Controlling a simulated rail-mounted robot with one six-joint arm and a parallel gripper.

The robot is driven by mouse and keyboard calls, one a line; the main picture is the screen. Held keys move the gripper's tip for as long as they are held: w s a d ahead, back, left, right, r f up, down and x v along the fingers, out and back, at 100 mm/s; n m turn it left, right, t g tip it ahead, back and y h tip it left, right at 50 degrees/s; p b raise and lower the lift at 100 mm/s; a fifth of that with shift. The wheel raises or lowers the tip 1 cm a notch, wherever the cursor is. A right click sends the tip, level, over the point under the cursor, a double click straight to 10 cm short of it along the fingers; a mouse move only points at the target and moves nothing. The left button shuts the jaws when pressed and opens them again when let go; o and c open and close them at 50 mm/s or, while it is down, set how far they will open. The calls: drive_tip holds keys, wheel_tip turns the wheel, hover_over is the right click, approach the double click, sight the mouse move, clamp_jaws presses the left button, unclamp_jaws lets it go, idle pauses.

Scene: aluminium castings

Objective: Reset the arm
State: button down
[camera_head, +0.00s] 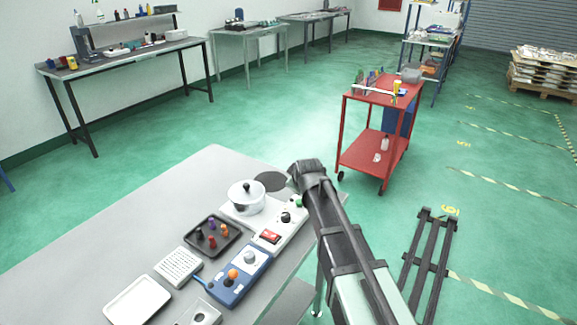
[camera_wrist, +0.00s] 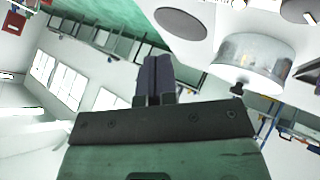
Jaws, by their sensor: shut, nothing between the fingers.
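My arm reaches in from the lower right in the head view, over the right edge of the grey table (camera_head: 75,262). My gripper shows in the wrist view (camera_wrist: 156,72), its two dark fingers together with nothing between them. In the head view the fingers cannot be made out at the arm's far end. A pale pot with a black knob (camera_head: 246,199) stands on the table just left of the arm end. It shows upside down at the right of the wrist view, apart from the fingers.
The table holds a dark disc (camera_head: 270,181), a white panel with a red switch (camera_head: 284,232), a blue control box (camera_head: 238,277), a black tray with coloured pegs (camera_head: 231,245), a white rack (camera_head: 178,266) and a white tray (camera_head: 137,300). A red cart (camera_head: 370,153) stands beyond on open green floor.

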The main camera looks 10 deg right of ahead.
drive_tip(key=shift+s+f+m, duration=0.2)
drive_tip(key=shift+s+m, duration=0.05)
drive_tip(key=shift+m, duration=0.15)
drive_tip(key=s+f+m+g, duration=0.1)
drive_tip(key=s, duration=0.2)
drive_tip(key=s+d+f+m+g, duration=0.1)
drive_tip(key=s+m+g, duration=0.1)
drive_tip(key=s, duration=0.2)
drive_tip(key=s+f+m+g, duration=0.1)
drive_tip(key=s, duration=0.3)
drive_tip(key=shift+d+f+g, duration=0.25)
drive_tip(key=shift+g, duration=0.05)
drive_tip(key=s+d+m+g, duration=0.2)
drive_tip(key=s, duration=0.7)
drive_tip(key=s+d+f+m+g, duration=0.1)
drive_tip(key=s+d+m+g, duration=0.1)
drive_tip(key=s, duration=0.6)
drive_tip(key=shift+s+f+m+g, duration=0.15)
drive_tip(key=shift+s+m+g, duration=0.15)
drive_tip(key=shift+s+m, duration=0.1)
drive_tip(key=shift+d, duration=0.1)
